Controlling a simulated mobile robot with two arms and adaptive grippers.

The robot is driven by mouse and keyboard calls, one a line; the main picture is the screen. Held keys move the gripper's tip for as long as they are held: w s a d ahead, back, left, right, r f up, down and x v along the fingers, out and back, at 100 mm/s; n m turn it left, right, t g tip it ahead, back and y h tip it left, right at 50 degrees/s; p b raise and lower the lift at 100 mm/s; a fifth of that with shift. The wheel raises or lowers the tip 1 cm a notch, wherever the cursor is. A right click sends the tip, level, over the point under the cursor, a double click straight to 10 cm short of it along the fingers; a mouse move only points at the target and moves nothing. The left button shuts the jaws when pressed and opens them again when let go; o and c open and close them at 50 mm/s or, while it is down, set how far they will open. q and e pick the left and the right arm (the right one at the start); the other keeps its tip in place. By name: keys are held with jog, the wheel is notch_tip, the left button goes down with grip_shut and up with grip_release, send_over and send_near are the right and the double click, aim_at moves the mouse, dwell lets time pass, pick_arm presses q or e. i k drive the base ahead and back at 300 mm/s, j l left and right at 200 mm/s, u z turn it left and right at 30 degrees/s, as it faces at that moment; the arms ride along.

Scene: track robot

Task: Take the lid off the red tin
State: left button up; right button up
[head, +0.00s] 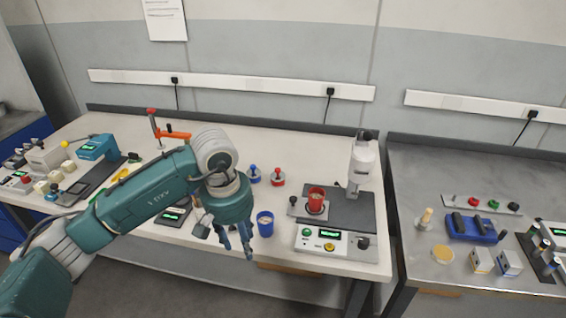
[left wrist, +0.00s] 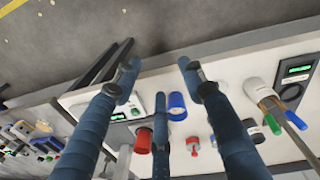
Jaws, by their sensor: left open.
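The small red tin (head: 278,178) stands on the white bench, right of a matching blue tin (head: 254,175). A knobbed lid appears to sit on top of the red tin. Both also show small in the left wrist view, the red tin (left wrist: 192,146) beside the blue one (left wrist: 213,141). My left gripper (head: 241,247) is open and empty, near the bench's front edge, in front of the red tin and apart from it. Its spread fingers (left wrist: 158,72) show in the left wrist view. My right gripper is not in view.
A blue cup (head: 265,226) stands close to the right of my left gripper. A red cup (head: 316,202) sits on a device (head: 335,238) at the bench's right. An orange-handled clamp (head: 172,133) stands behind my arm. The bench's back middle is clear.

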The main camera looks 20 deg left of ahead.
aim_at(278, 175)
jog(key=i, duration=1.3)
